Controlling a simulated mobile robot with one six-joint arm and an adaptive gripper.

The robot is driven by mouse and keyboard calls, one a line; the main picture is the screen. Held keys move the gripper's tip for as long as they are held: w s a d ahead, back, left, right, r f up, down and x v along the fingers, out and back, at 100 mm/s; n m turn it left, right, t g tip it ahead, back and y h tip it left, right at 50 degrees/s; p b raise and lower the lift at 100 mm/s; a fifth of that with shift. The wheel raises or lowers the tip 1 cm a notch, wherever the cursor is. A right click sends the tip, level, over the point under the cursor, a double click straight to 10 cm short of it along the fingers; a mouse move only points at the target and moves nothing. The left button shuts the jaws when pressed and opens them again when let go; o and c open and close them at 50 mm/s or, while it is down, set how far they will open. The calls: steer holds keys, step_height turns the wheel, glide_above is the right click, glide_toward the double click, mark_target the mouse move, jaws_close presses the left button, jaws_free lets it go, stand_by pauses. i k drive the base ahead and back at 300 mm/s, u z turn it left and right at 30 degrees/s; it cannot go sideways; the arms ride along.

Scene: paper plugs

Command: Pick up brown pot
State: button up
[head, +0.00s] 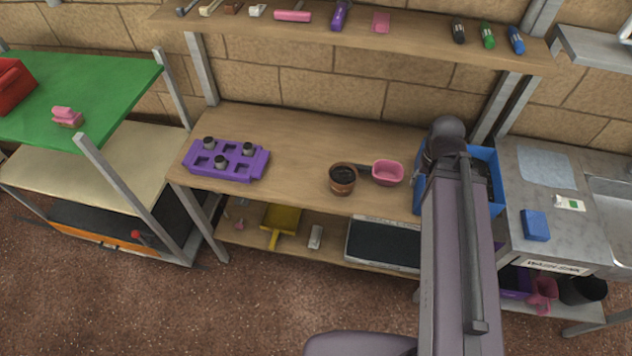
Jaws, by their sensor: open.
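The brown pot (343,186) stands upright on the middle wooden shelf (300,130), near its front edge. It looks filled with dark soil. A pink scoop (388,172) lies just to its right, its dark handle pointing at the pot. My arm rises on the right side of the picture, over the blue crate and well to the right of the pot. I cannot make out the fingers of my gripper. Nothing of mine touches the pot.
A purple tray (258,168) with several small dark pots sits left on the shelf. A blue crate (487,156) stands at right, partly behind my arm. An upper shelf (420,48) holds tools and markers. The shelf between tray and pot is clear.

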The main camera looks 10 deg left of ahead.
mark_target(342, 176)
steer(key=u, duration=0.75)
steer(key=k, duration=0.95)
steer(key=z, duration=0.1)
steer(key=i, duration=0.9)
